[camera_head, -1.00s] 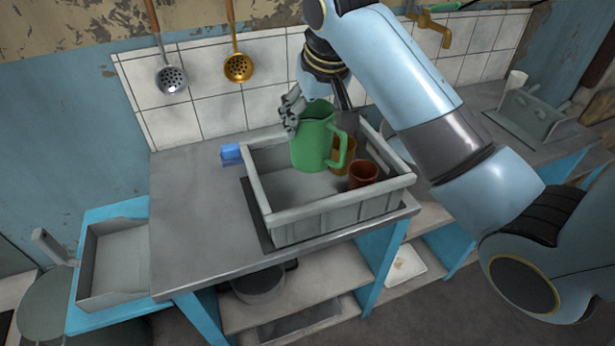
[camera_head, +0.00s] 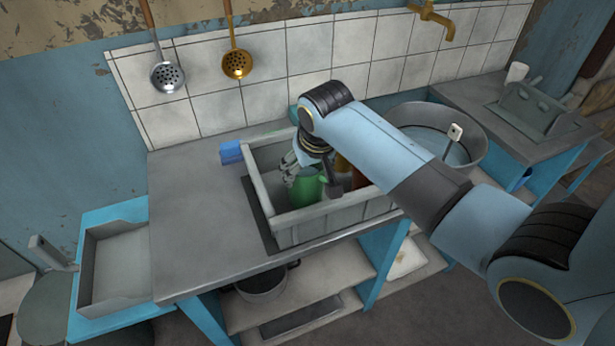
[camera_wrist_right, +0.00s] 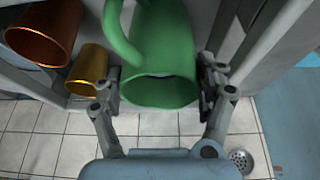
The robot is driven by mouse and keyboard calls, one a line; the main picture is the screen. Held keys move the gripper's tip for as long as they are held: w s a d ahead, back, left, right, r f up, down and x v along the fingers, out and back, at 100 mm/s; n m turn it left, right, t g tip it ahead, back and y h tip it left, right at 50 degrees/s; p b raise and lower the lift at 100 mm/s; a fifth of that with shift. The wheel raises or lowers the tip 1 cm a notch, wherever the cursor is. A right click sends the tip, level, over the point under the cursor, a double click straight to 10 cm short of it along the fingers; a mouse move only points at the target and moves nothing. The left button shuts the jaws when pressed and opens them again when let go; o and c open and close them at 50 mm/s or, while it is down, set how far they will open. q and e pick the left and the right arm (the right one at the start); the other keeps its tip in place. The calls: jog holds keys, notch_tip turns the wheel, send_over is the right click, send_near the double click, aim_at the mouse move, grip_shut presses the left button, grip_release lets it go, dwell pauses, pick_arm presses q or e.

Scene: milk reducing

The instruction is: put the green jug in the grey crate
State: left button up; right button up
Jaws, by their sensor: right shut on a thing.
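The green jug (camera_head: 305,190) is upright inside the grey crate (camera_head: 335,222) on the counter, toward its left part. My right gripper (camera_head: 311,176) is over the crate with its fingers around the jug, shut on it. In the right wrist view the jug (camera_wrist_right: 160,60) sits between the two fingers (camera_wrist_right: 163,88), its open mouth facing the camera and its handle on the left. I cannot tell whether its base touches the crate floor. My left gripper is not in view.
A copper-red mug (camera_wrist_right: 45,35) and a gold mug (camera_wrist_right: 88,68) stand in the crate beside the jug, mostly hidden by my arm in the head view. A blue block (camera_head: 231,152) lies left of the crate. The counter's left part is clear. A round basin (camera_head: 425,118) is at right.

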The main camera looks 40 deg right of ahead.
notch_tip(320, 180, down, 3)
jog(key=shift+r, duration=0.2)
jog(key=shift+w+f, duration=0.1)
jog(key=shift+f, duration=0.05)
jog(key=o, duration=1.7)
jog(key=shift+f, duration=0.15)
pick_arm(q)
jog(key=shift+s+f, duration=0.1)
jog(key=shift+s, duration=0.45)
pick_arm(e)
jog(key=shift+o, duration=0.2)
jog(key=shift+r, duration=0.45)
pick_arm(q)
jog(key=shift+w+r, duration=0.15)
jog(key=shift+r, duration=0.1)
pick_arm(e)
jog(key=v, duration=1.1)
jog(key=shift+s+r, duration=0.2)
jog(key=shift+s, duration=0.05)
jog(key=shift+a, duration=0.15)
